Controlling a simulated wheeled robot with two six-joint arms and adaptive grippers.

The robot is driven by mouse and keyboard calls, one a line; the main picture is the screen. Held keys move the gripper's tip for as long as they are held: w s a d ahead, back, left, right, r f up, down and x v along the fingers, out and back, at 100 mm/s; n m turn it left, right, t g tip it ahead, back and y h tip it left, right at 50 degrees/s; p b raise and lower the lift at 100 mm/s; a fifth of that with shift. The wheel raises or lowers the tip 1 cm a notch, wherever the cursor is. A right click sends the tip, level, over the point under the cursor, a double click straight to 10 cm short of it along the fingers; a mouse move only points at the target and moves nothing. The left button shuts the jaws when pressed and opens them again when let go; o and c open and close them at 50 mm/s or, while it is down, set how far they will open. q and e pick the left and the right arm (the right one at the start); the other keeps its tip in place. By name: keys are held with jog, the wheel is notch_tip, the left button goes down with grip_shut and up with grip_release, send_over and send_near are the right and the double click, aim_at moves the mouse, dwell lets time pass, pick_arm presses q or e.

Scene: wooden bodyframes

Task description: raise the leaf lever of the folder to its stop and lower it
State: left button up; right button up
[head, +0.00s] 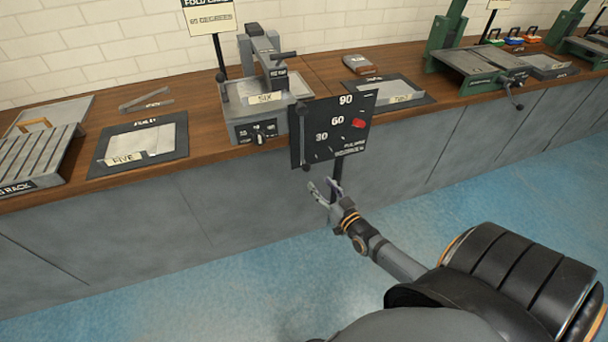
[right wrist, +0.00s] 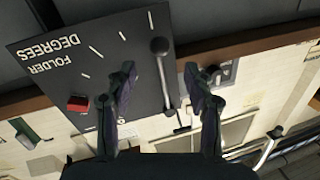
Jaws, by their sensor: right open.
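The folder's dark dial panel (head: 333,140), marked 30, 60 and 90, stands at the bench's front edge with a red block (head: 358,123) on its right side. The leaf lever (head: 304,135) is a thin dark bar along the panel's left edge, hanging down to a round knob (head: 306,166). The knob also shows in the right wrist view (right wrist: 159,46), upside down there. My right gripper (head: 323,190) is open and empty, just below the panel and apart from the knob. In the wrist view the lever appears between its fingertips (right wrist: 160,75). My left gripper is out of view.
The grey machine (head: 262,65) with a SIX plate stands behind the panel. A dark mat (head: 102,160) and a slotted rack (head: 35,160) lie left on the wooden bench. A green machine (head: 470,68) stands right. The blue floor before the bench is clear.

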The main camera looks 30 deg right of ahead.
aim_at(309, 170)
jog(key=w+b, duration=0.1)
jog(key=w, duration=0.3)
jog(key=w+b, duration=0.2)
jog(key=w, duration=0.2)
jog(key=shift+w+d+f, duration=0.1)
jog(key=shift+w+d, duration=0.05)
jog(key=shift+d, duration=0.05)
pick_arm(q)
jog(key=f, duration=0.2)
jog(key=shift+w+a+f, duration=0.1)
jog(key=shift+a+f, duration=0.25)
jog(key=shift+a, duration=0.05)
pick_arm(e)
grip_shut()
